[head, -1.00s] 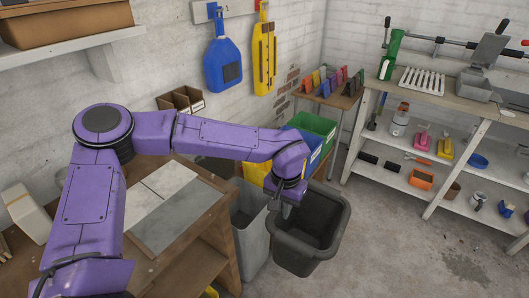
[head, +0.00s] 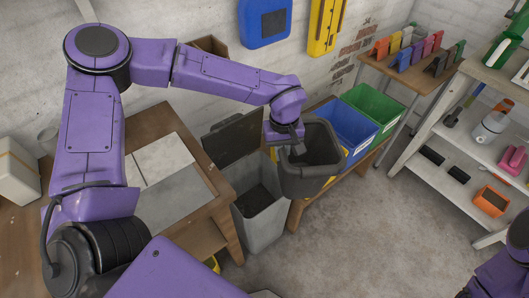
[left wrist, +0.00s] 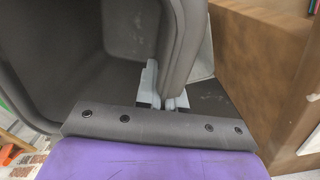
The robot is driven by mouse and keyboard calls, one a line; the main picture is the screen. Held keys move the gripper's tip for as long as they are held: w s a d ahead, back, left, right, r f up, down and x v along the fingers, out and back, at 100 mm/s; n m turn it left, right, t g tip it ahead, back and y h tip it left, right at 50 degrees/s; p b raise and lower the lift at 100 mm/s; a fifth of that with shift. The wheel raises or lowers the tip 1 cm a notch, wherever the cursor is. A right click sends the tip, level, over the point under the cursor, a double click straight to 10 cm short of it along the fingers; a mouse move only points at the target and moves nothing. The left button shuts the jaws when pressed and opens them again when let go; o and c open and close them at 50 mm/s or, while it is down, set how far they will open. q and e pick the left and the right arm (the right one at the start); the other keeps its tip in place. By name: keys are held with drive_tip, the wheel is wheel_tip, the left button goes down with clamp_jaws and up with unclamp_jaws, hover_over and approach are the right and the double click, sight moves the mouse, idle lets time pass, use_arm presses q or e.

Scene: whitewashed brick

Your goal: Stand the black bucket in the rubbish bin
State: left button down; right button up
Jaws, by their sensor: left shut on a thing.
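The black bucket (head: 312,178) hangs from my left gripper (head: 294,153), mouth up and slightly tilted. The gripper is shut on the bucket's left wall at the rim. In the left wrist view the fingers (left wrist: 163,92) pinch the bucket's wall (left wrist: 182,45), with the bucket's hollow to the left. The rubbish bin (head: 262,234) is a tall grey bin on the floor, with its dark lid (head: 236,137) open at the back. The bucket is to the right of the bin's mouth, overlapping its right edge in the picture. My right gripper is out of view.
A wooden workbench (head: 204,218) stands close to the bin's left. Blue (head: 346,126) and green (head: 374,107) crates on a low wooden bench stand behind and right of the bucket. White shelving (head: 436,140) is at the right. The floor in front is clear.

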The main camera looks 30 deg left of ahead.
use_arm(q)
drive_tip(key=a+f+n, duration=0.3)
drive_tip(key=f+n, duration=0.1)
drive_tip(key=n, duration=0.8)
drive_tip(key=w+a+f+n+y+b, duration=0.1)
drive_tip(key=a+f+n, duration=0.2)
drive_tip(key=n, duration=0.8)
drive_tip(key=shift+f+n, duration=0.4)
drive_tip(key=shift+w+f, duration=0.1)
drive_tip(key=shift+f, duration=0.05)
